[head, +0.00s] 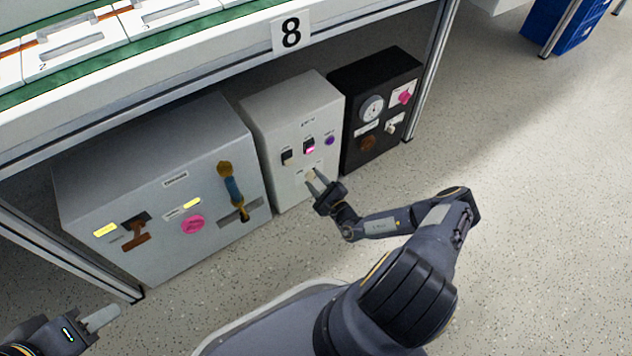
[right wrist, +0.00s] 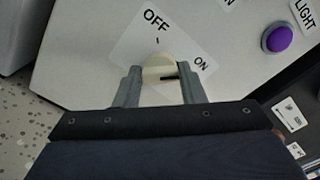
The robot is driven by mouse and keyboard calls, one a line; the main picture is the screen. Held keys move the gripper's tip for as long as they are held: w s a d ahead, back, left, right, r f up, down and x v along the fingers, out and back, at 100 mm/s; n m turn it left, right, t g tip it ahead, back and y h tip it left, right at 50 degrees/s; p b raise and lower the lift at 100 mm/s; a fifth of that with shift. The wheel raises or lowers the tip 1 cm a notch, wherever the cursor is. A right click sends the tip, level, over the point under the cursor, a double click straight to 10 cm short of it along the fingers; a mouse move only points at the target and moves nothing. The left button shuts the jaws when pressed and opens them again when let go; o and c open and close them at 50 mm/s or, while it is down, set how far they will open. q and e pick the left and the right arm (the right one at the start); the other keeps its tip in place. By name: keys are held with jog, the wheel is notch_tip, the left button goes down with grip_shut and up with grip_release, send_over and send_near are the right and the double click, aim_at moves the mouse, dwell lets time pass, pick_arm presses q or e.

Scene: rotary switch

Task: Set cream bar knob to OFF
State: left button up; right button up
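The cream bar knob (right wrist: 158,67) is on the white box's front panel, with "OFF" printed up-left of it and "ON" to its right in the right wrist view. Its dark pointer mark lies toward the right, on the ON side. In the head view the cream knob (head: 310,174) is small, low on the panel. My right gripper (right wrist: 160,80) has its fingers apart, one on each side of the knob; whether they touch it is unclear. It also shows in the head view (head: 316,182). My left gripper (head: 103,317) is at the lower left, far from the panel, partly cut off.
The white box (head: 262,110) also carries a dark switch (head: 288,157), a pink-lit switch (head: 309,148) and a purple button (head: 329,140). A grey box (head: 90,185) stands left and a black box (head: 360,75) right, under the table marked 8. Floor in front is open.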

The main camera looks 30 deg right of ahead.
jog(key=c, duration=0.3)
jog(key=shift+r+n+p, duration=0.15)
jog(key=shift+n+p, duration=0.25)
jog(key=shift+p, duration=0.4)
jog(key=n+p, duration=0.4)
jog(key=p, duration=0.1)
jog(key=shift+a+n+p, duration=0.1)
jog(key=shift+n+p, duration=0.3)
jog(key=n+p, duration=0.2)
jog(key=n, duration=0.1)
jog(key=shift+n+p, duration=0.3)
jog(key=shift+p, duration=0.05)
jog(key=shift+f+n+p, duration=0.25)
jog(key=shift+n+p, duration=0.25)
jog(key=shift+n, duration=0.4)
jog(key=shift+f+n, duration=0.1)
jog(key=shift+n, duration=0.8)
jog(key=shift+f+n, duration=0.15)
jog(key=shift+n, duration=2.35)
jog(key=o, duration=1)
